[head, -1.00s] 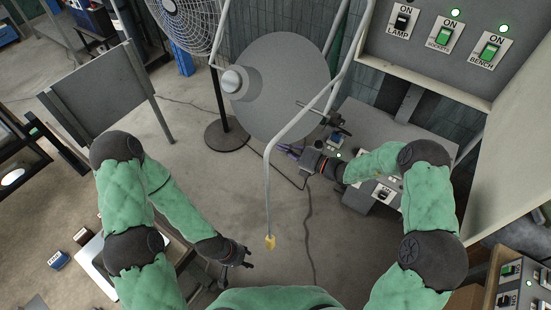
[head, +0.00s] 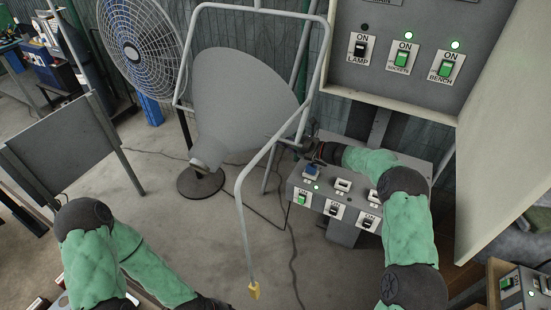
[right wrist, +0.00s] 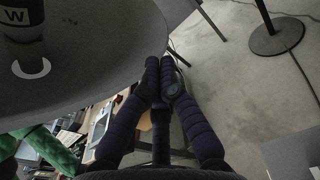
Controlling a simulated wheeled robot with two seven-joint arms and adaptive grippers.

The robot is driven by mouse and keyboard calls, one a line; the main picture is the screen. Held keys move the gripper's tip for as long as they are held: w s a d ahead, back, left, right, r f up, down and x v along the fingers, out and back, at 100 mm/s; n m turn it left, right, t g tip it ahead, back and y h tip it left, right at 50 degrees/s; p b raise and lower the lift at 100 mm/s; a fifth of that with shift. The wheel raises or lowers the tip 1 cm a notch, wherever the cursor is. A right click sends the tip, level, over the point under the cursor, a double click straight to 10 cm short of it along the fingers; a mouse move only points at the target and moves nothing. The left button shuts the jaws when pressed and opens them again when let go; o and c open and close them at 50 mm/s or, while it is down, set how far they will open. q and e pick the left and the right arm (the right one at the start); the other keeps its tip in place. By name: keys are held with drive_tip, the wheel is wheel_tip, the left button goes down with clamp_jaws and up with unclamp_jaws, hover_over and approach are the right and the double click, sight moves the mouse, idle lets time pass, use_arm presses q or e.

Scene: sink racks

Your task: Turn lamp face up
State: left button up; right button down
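The lamp is a large grey shade (head: 245,100) with a narrower neck (head: 208,155) at its lower left, hung in a bent grey tube frame (head: 243,215) with a yellow tip. The shade is tilted, with its broad end toward the upper right. In the right wrist view the shade (right wrist: 95,85) fills the upper left, with a dark cylinder marked W (right wrist: 20,22). My right gripper (right wrist: 160,62) has its fingers close together at the shade's rim, seemingly pinching it. My left gripper is cut off at the head view's bottom edge; its fingertips are hidden.
A switch panel (head: 400,50) with LAMP, SOCKETS and BENCH switches is at the upper right. A grey console (head: 335,190) stands under my right arm. A fan (head: 142,45) is behind at left, a grey board (head: 65,150) nearer.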

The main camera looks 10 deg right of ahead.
drive_tip(key=w+d+r+n+b, duration=0.1)
drive_tip(key=r+n, duration=0.5)
drive_tip(key=r, duration=0.4)
drive_tip(key=w+d+r+n+t+b, duration=0.1)
drive_tip(key=w+r+n, duration=0.1)
drive_tip(key=r+n, duration=0.4)
drive_tip(key=shift+w+d+r+h+b, duration=0.3)
drive_tip(key=shift+r, duration=2.2)
